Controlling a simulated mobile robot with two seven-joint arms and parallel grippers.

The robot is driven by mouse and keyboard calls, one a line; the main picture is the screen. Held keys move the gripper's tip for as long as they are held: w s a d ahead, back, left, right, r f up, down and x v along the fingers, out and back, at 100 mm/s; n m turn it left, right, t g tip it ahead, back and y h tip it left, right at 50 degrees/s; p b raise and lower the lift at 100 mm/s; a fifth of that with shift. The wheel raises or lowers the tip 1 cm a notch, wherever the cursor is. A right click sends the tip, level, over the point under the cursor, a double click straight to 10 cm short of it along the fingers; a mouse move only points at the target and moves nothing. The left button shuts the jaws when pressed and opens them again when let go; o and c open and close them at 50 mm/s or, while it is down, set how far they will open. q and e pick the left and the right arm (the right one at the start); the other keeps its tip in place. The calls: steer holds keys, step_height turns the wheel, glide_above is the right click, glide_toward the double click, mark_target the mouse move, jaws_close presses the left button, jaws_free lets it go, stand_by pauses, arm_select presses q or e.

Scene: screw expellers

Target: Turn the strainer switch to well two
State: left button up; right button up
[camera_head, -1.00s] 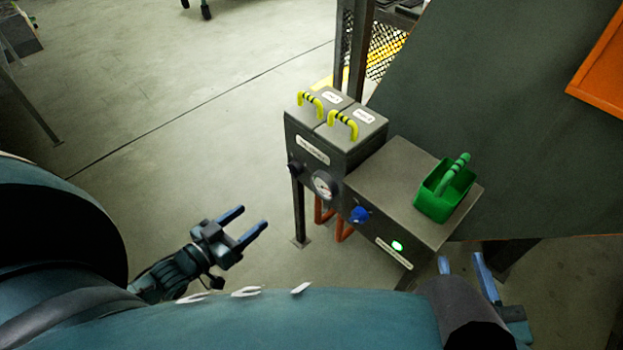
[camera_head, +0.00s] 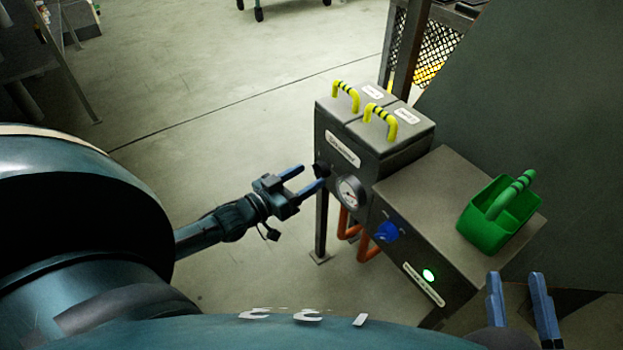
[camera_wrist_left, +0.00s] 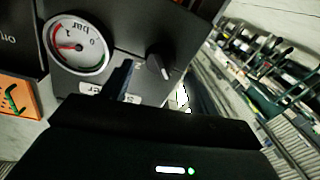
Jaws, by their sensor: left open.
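The black strainer switch (camera_head: 320,170) is a small knob at the left of the front face of the grey box with two yellow handles. In the left wrist view the switch (camera_wrist_left: 158,66) stands beside a pressure gauge (camera_wrist_left: 77,46), with a pale pointer line on it. A label (camera_wrist_left: 123,93) near it is partly hidden by a finger. My left gripper (camera_head: 313,175) is open, its fingertips close to the switch; I cannot tell whether they touch it. My right gripper (camera_head: 514,278) is open and empty at the lower right.
Right of the gauge (camera_head: 349,192), a lower grey box (camera_head: 445,190) carries a blue knob (camera_head: 388,231), a lit green button (camera_head: 428,275) and a green bin (camera_head: 485,228). Orange pipes (camera_head: 367,247) hang below.

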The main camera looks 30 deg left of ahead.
mark_target(320, 171)
arm_select(q)
steer(key=shift+x, duration=1.15)
steer(key=shift+c, duration=0.6)
arm_select(e)
steer(key=shift+r, duration=0.1)
arm_select(q)
steer(key=c, duration=0.9)
